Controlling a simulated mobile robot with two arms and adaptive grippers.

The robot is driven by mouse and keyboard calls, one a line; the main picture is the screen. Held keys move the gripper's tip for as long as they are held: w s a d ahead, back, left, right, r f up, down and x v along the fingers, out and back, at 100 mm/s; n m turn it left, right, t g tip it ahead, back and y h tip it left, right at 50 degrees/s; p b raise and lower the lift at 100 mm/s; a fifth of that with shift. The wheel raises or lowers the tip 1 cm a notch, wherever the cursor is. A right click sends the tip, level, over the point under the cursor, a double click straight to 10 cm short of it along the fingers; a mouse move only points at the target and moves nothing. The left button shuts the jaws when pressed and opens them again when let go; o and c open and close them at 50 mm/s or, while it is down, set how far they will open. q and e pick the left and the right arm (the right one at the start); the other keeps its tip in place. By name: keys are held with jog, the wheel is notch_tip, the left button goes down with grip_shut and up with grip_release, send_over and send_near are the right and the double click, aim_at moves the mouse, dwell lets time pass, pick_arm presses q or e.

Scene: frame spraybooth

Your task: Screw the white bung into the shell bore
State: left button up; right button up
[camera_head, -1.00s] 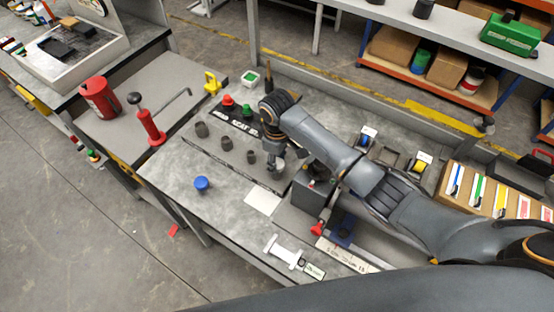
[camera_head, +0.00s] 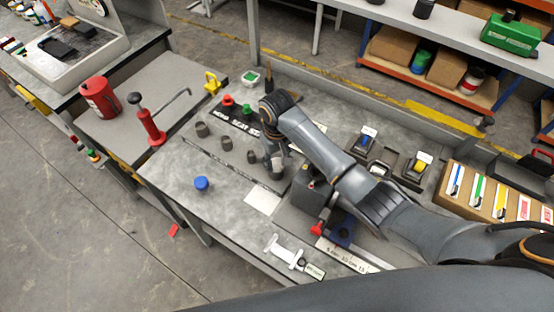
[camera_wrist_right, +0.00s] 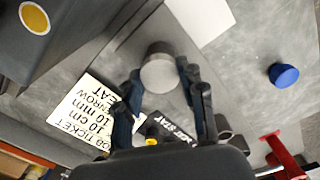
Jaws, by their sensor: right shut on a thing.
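My right gripper (camera_head: 275,165) points down over the near right end of the dark strip on the bench. Several dark grey cylinders stand in a row, including one at the far end (camera_head: 202,130) and one nearer the gripper (camera_head: 252,157). My left gripper is not in view.
A blue cap (camera_head: 201,184) and a white sheet (camera_head: 262,200) lie on the near bench. A dark grey block (camera_head: 312,190) stands close right of the gripper. A printed ticket (camera_wrist_right: 85,115) lies near the fingers in the wrist view.

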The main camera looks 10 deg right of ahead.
jog(key=o, duration=0.9)
jog(key=shift+c, duration=0.2)
